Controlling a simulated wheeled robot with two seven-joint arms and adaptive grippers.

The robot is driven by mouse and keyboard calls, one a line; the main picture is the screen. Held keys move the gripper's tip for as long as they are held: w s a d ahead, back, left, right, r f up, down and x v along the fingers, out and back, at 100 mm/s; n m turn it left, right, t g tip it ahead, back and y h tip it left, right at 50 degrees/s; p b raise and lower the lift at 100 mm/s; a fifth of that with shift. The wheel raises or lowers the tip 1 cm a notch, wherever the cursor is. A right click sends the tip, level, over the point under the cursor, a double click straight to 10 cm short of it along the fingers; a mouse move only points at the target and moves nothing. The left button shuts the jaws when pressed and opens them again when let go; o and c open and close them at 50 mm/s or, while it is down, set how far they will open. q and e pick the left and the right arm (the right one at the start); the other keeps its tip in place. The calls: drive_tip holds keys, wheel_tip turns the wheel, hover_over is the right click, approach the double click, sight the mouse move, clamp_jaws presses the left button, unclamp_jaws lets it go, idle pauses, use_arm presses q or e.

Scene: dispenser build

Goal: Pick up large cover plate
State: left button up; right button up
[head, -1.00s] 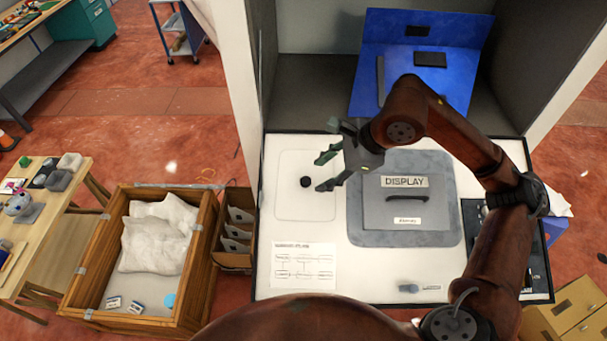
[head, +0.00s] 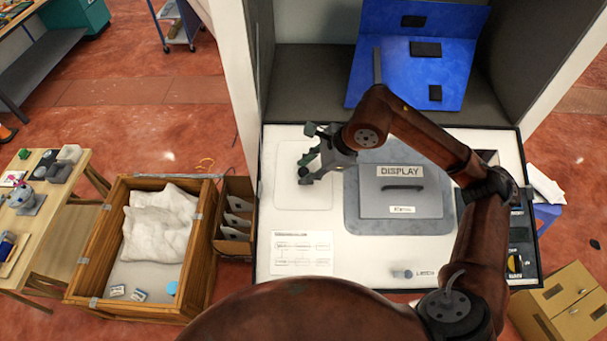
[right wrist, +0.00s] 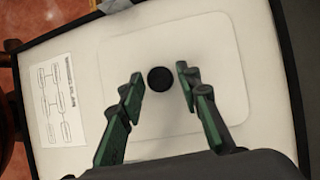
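The large cover plate looks like the pale rounded-square panel (right wrist: 212,50) in the white worktop, with a round black knob (right wrist: 160,79) in its middle. In the head view the panel (head: 302,200) lies left of the grey DISPLAY panel (head: 432,206). My left gripper is not in view.
A printed diagram sheet (head: 301,253) lies in front of the plate. A blue stand (head: 415,70) is at the back. A wooden crate (head: 196,280) with white bags and a narrow brown rack (head: 235,240) stand to the left. Dark switches (head: 517,265) are at the right.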

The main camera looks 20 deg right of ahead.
clamp_jaws()
drive_tip(key=shift+r, duration=0.1)
idle(0.3)
drive_tip(key=shift+w+r+b, duration=0.1)
drive_tip(key=shift+r+b, duration=0.3)
drive_tip(key=shift+r, duration=0.15)
drive_tip(key=s+d+r+b, duration=0.5)
drive_tip(key=s+d+r, duration=0.4)
drive_tip(key=s+r, duration=0.1)
drive_tip(key=shift+s+r, duration=0.4)
drive_tip(key=shift+r, duration=0.5)
